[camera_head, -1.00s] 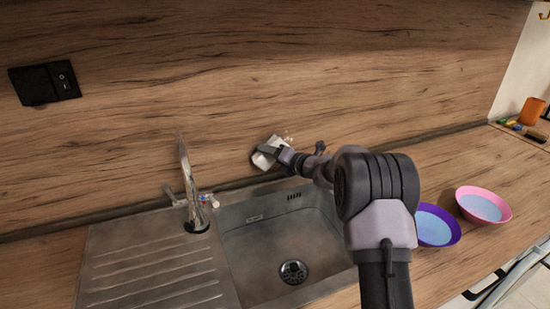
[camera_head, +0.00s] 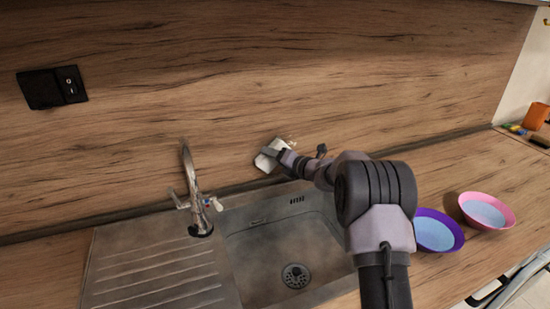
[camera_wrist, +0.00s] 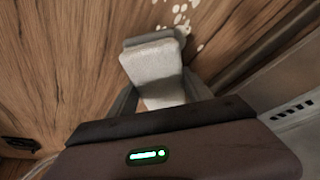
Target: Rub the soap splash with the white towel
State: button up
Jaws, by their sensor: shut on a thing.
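The white towel (camera_head: 267,157) is a small folded pad held in my gripper (camera_head: 272,154) against the wooden splashback, above the back of the sink. In the wrist view the towel (camera_wrist: 153,70) sits between the two fingers of my gripper (camera_wrist: 156,98), which are shut on it. The soap splash (camera_wrist: 181,15) shows as several whitish spots on the wood, just beyond and to the right of the towel's far end. In the head view only a few pale specks of it (camera_head: 291,141) show beside the towel. The towel may hide part of it.
The metal sink (camera_head: 285,250) with its tap (camera_head: 193,195) lies below. A purple bowl (camera_head: 457,236) and a pink bowl (camera_head: 508,222) stand on the counter at right. An orange object (camera_head: 535,115) is at the far right. A black socket (camera_head: 52,87) is on the splashback at left.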

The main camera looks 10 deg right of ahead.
aim_at(295, 147)
jog(key=shift+w+a+r+p, duration=0.1)
jog(key=shift+w+p, duration=0.3)
jog(key=shift+w, duration=0.1)
jog(key=d, duration=0.1)
jog(key=d+p, duration=0.2)
jog(key=shift+w+r, duration=0.1)
jog(key=shift+w, duration=0.15)
jog(key=shift+w+d+p, duration=0.2)
jog(key=shift+d+p, duration=0.3)
jog(key=shift+d, duration=0.3)
jog(key=shift+w+d+p, duration=0.2)
jog(key=shift+d+p, duration=0.3)
jog(key=shift+d, duration=0.3)
jog(key=shift+w+d+p, duration=0.2)
jog(key=shift+d+p, duration=0.15)
jog(key=shift+d, duration=0.75)
jog(key=shift+w+d+p, duration=0.15)
jog(key=shift+d+p, duration=0.2)
jog(key=shift+d, duration=0.75)
jog(key=shift+w, duration=0.1)
